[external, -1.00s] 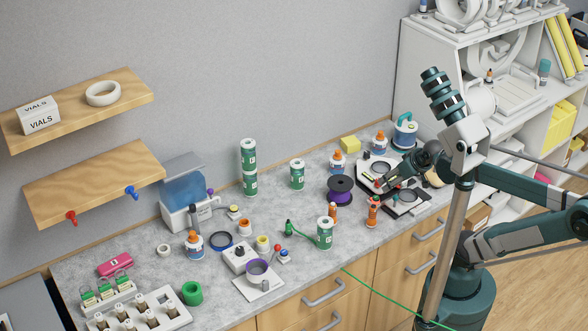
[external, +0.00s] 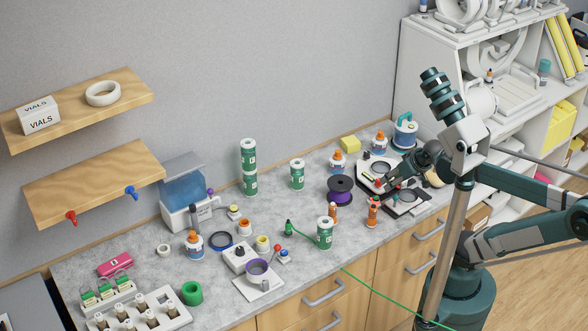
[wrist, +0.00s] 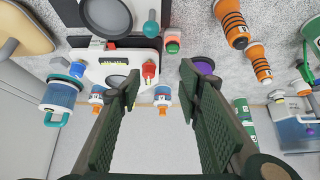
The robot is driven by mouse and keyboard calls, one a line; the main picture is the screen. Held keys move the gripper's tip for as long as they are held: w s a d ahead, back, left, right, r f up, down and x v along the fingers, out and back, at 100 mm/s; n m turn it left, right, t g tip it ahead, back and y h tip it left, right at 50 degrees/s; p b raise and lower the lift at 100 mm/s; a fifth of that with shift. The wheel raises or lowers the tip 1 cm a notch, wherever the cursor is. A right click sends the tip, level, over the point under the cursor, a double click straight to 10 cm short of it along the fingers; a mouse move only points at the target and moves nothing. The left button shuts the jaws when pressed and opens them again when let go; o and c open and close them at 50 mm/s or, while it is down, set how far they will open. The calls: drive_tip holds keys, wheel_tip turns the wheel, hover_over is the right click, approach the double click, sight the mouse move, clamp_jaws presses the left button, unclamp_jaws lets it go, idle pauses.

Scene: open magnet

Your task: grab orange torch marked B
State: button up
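Two orange torches with dark bands stand on the grey counter. One torch (external: 372,213) is near the front edge, and the other torch (external: 333,212) is farther left beside the purple spool. In the wrist view two orange torches (wrist: 232,22) (wrist: 259,63) show at the upper right. I cannot read a letter B on either. My gripper (external: 382,187) is above the counter, behind and slightly right of the nearer torch. In the wrist view my gripper (wrist: 159,78) has its fingers spread wide with nothing between them. It touches neither torch.
The purple spool (external: 340,190) stands behind the torches. A green-and-white canister (external: 324,233) stands to the left, with a green cord running off the front edge. A white instrument with dark discs (external: 368,178) lies under and behind my gripper. Several bottles stand along the wall.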

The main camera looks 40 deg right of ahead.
drive_tip(key=n+g+p, duration=0.7)
drive_tip(key=n+p, duration=1)
drive_tip(key=n, duration=0.1)
hover_over(333, 203)
drive_tip(key=d, duration=0.1)
drive_tip(key=shift+w+d+r, duration=0.1)
drive_tip(key=shift+w+r, duration=0.05)
drive_tip(key=shift+r, duration=0.05)
drive_tip(key=shift+a+f+n+p, duration=0.5)
drive_tip(key=shift+a, duration=0.3)
drive_tip(key=shift+f, duration=1.3)
drive_tip(key=shift+d+f, duration=0.15)
drive_tip(key=shift+f, duration=2.4)
